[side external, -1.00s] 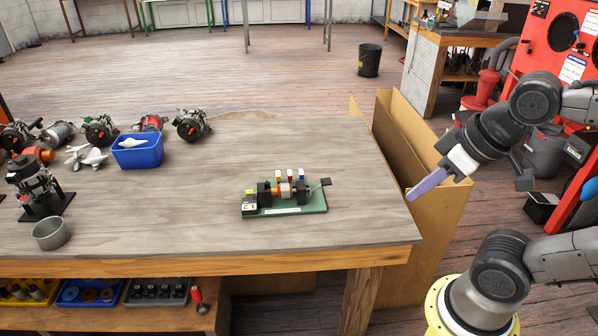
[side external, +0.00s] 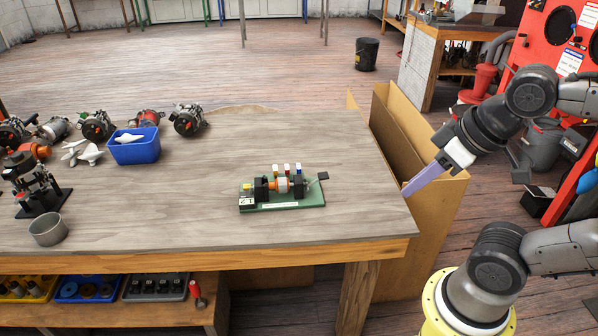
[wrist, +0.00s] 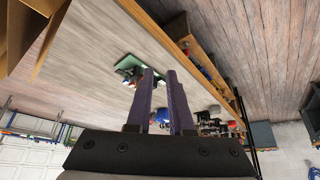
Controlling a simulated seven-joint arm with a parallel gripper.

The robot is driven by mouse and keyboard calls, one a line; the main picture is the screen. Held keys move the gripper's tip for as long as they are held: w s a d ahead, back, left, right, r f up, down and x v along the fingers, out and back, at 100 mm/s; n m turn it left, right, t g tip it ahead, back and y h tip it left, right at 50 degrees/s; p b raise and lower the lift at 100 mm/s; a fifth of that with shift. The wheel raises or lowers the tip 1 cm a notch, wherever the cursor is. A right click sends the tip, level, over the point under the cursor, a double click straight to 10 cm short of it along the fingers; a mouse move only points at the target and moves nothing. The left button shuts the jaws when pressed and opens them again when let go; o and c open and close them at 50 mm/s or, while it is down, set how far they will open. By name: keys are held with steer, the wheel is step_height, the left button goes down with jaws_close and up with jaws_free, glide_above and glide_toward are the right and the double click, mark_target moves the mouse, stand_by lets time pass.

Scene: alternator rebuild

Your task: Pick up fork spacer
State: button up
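My gripper (side external: 405,192) hangs in the air by the right edge of the workbench, its purple fingers angled down and left. In the wrist view its two fingers (wrist: 161,72) stand a little apart with nothing between them. I cannot pick out the fork spacer for sure. A green-based assembly (side external: 312,200) lies on the bench, left of my gripper and well apart from it. It carries dark end blocks, an orange and silver rotor and small coloured pieces. It also shows beyond the fingers in the wrist view (wrist: 129,61).
The wooden workbench (side external: 210,220) is clear around the green base. A blue bin (side external: 135,152), pale pronged parts (side external: 82,153), several alternators and a metal cup (side external: 48,230) stand on the left. Cardboard panels (side external: 425,205) rise beside the bench's right edge.

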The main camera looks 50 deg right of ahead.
steer(key=o, duration=0.4)
steer(key=shift+c, duration=0.2)
